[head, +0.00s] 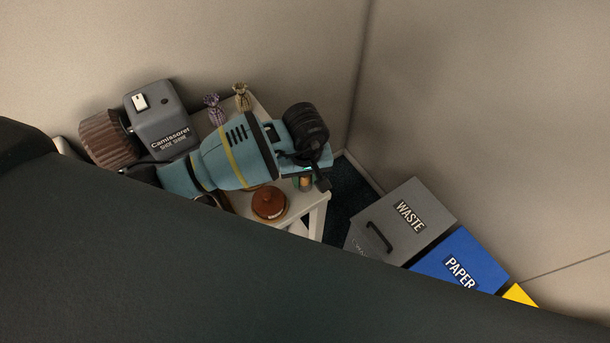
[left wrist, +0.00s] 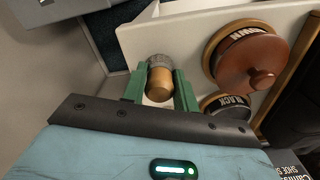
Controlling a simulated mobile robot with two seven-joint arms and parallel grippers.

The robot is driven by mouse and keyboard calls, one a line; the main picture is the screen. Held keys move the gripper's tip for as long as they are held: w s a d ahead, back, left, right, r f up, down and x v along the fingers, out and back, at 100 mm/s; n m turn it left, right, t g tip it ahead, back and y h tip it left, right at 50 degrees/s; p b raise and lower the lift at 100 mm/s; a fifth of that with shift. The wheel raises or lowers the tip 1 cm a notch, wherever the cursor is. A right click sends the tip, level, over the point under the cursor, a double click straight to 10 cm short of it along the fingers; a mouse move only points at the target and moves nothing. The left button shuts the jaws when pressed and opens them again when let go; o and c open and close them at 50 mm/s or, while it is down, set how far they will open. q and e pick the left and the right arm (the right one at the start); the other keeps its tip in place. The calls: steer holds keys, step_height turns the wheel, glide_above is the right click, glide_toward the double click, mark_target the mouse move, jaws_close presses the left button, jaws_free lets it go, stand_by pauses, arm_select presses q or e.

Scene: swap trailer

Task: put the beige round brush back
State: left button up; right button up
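The beige round brush (left wrist: 160,84) shows in the left wrist view with a tan handle and a grey rim at its far end. It sits between the green fingertips of my left gripper (left wrist: 161,90), which appear to touch it on both sides. In the head view a small part of the brush (head: 305,183) shows beside my left gripper (head: 304,179), near the corner of the white table (head: 313,211). I cannot tell whether the brush touches the table. My right gripper is not in view.
A lidded brown tin (head: 269,203) and a black tin (left wrist: 226,104) are close to the brush. A shoe shine machine (head: 160,115) and two small sachets, purple (head: 213,108) and yellow (head: 241,96), stand behind. Waste (head: 420,205) and paper (head: 462,262) bins are at right.

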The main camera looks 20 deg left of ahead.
arm_select(q)
steer(key=o, duration=0.4)
steer(key=r, duration=1.2)
steer(key=shift+s+d+r+p, duration=0.15)
steer(key=shift+s+p, duration=0.1)
steer(key=shift+p, duration=0.15)
